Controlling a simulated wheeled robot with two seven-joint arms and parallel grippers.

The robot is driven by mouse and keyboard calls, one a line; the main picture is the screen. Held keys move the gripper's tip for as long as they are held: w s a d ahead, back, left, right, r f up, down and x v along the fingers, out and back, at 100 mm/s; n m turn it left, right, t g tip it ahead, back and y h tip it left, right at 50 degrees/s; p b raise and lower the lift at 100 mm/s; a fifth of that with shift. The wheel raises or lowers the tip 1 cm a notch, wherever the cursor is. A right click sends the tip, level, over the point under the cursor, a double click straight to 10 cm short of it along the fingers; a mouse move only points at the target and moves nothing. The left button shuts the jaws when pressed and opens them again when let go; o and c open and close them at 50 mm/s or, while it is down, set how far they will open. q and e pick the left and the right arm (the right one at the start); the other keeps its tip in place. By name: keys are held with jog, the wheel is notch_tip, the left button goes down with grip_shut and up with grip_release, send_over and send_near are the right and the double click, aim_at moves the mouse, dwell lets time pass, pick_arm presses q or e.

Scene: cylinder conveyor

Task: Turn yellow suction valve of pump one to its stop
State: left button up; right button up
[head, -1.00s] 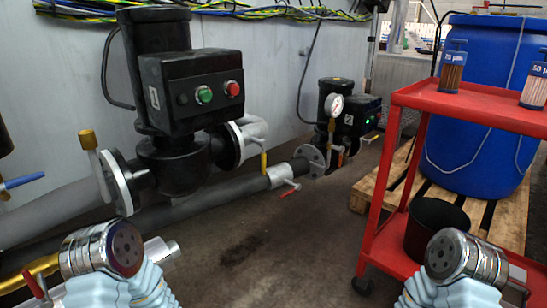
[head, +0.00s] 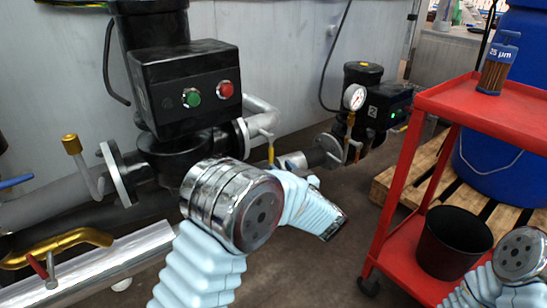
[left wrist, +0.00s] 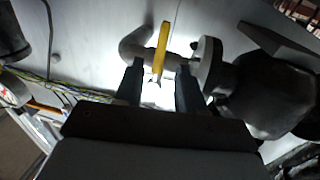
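A yellow valve handle (head: 270,153) stands on the grey pipe to the right of the large black pump (head: 185,90) in the head view. In the left wrist view the yellow handle (left wrist: 164,40) is upright, with its lower end between the fingers of my left gripper (left wrist: 159,68). These fingers are apart, with gaps to the handle; contact cannot be told. In the head view my left arm covers part of the pipes, and its fingers cannot be made out. My right arm is at the lower right, its gripper out of view. The pump's number is not readable.
A smaller black pump (head: 368,105) with a pressure gauge (head: 354,97) stands behind. A red cart (head: 478,103) carries a filter cartridge (head: 497,65) and a black bucket (head: 454,243). A curved yellow pipe (head: 60,245) and a red lever (head: 36,266) lie at lower left.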

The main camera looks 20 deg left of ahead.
aim_at(272, 158)
pick_arm(q)
jog(key=x, duration=0.7)
jog(key=shift+w+a+b, duration=0.15)
jog(key=shift+a+b, duration=0.05)
jog(key=shift+b, duration=0.1)
grip_shut()
